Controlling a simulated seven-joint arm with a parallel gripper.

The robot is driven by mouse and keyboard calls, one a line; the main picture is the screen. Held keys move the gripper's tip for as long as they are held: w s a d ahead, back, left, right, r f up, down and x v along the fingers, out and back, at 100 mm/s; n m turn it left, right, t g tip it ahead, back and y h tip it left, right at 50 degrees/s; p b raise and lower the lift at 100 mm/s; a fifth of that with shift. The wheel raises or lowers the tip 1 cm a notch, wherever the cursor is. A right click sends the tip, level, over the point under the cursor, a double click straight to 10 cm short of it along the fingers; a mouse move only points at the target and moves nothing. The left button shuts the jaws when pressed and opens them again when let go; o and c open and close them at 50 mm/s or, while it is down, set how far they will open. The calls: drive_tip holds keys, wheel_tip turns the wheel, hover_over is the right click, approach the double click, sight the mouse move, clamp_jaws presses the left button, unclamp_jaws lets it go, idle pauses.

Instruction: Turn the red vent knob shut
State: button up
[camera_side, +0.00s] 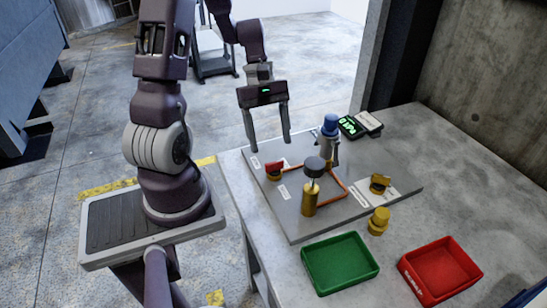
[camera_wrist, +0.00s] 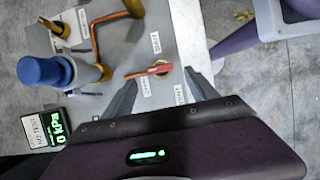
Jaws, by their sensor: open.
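The red vent knob (camera_side: 274,168) sits on a brass fitting near the left edge of the grey panel (camera_side: 303,227). In the wrist view the red knob (camera_wrist: 150,72) is a flat bar handle reaching left from its round base, roughly between a SHUT label (camera_wrist: 155,43) and an OPEN label (camera_wrist: 146,88). My gripper (camera_side: 270,146) is open and empty, pointing down above and behind the knob. In the wrist view my gripper's fingertips (camera_wrist: 161,75) lie on either side of the knob, apart from it.
A blue-topped valve (camera_side: 330,128) and a black-topped brass cylinder (camera_side: 312,185) stand tall on the panel, joined by copper pipe. A brass valve (camera_side: 379,183) and a brass fitting (camera_side: 378,221) are at the right. A green tray (camera_side: 307,285) and red tray (camera_side: 408,285) stand in front. A meter (camera_side: 349,127) lies behind.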

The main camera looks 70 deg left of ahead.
sight(274, 167)
drive_tip(key=x, duration=0.5)
drive_tip(key=shift+d+f, duration=0.15)
drive_tip(key=shift+f, duration=0.1)
drive_tip(key=c, duration=1.4)
drive_tip(key=shift+o, duration=0.2)
